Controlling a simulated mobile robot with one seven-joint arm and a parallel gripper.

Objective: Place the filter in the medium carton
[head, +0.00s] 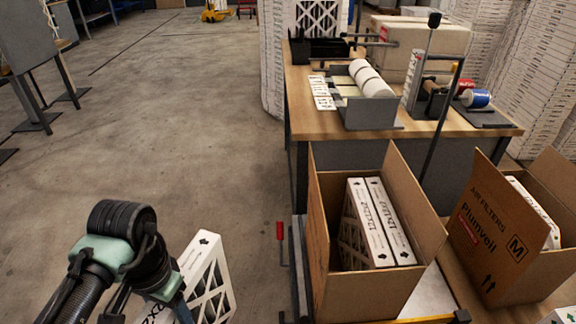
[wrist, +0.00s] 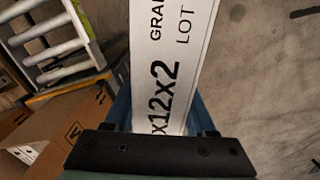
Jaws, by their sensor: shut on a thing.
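A white-framed filter (head: 212,278) with a black lattice side is held upright in my gripper (head: 178,305) at the lower left of the head view, over open floor. In the wrist view, the gripper (wrist: 165,122) is shut on the filter's printed white edge (wrist: 172,50). The fingertips are mostly hidden there. The medium carton (head: 497,240), brown and marked M, stands open at the right of the head view, with a white filter (head: 532,208) inside. My gripper is far to its left.
Another open carton (head: 362,292) with two upright filters stands between my gripper and the medium carton, its flaps raised. A wooden workbench (head: 300,100) with label rolls (head: 370,78) is behind. A thin post with a red top (head: 280,231) stands left of the cartons.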

